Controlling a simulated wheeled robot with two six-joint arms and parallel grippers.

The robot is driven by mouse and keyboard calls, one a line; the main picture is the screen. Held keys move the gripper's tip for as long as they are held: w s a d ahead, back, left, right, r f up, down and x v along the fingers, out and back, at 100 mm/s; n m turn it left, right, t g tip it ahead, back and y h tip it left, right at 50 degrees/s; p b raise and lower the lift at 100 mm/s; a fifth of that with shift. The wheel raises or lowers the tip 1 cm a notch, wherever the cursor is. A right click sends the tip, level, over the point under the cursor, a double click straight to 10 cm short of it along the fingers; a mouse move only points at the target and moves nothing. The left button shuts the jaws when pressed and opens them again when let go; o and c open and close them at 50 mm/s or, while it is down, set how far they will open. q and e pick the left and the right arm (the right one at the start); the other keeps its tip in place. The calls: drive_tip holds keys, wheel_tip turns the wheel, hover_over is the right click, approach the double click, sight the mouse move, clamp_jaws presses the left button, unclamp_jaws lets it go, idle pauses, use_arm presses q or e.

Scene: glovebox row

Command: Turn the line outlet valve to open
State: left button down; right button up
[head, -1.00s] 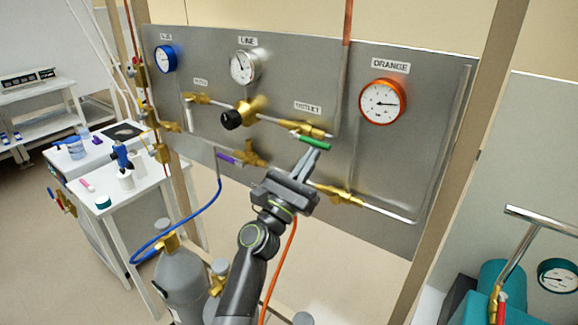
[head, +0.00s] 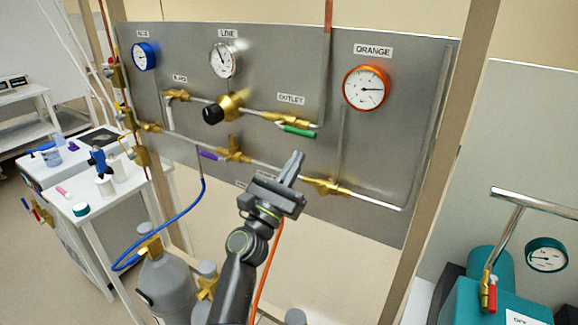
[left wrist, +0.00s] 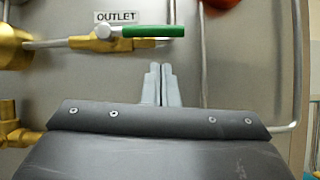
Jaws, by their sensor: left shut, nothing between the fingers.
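The outlet valve is a brass body (head: 287,119) with a green lever handle (head: 299,131), below the OUTLET label (head: 291,98) on the grey panel. The lever lies roughly along its pipe. In the left wrist view the green lever (left wrist: 153,31) is horizontal, pointing right from the brass body (left wrist: 100,42). My left gripper (head: 297,155) is shut and empty, its fingertips a little below the lever and apart from it. The fingers (left wrist: 160,68) also show under the lever in the left wrist view. My right gripper is out of view.
A black knob (head: 213,113) sits left of the valve, with a purple-handled valve (head: 209,155) below it. The orange gauge (head: 366,87) is at the right. A brass fitting (head: 326,186) and pipe lie close to my left gripper. A gas cylinder (head: 168,285) stands lower left.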

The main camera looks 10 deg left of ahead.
use_arm(q)
drive_tip(key=b+v, duration=0.3)
drive_tip(key=v, duration=0.7)
drive_tip(key=shift+s+d+f, duration=0.2)
drive_tip(key=shift+s+f, duration=0.05)
drive_tip(key=shift+f, duration=0.3)
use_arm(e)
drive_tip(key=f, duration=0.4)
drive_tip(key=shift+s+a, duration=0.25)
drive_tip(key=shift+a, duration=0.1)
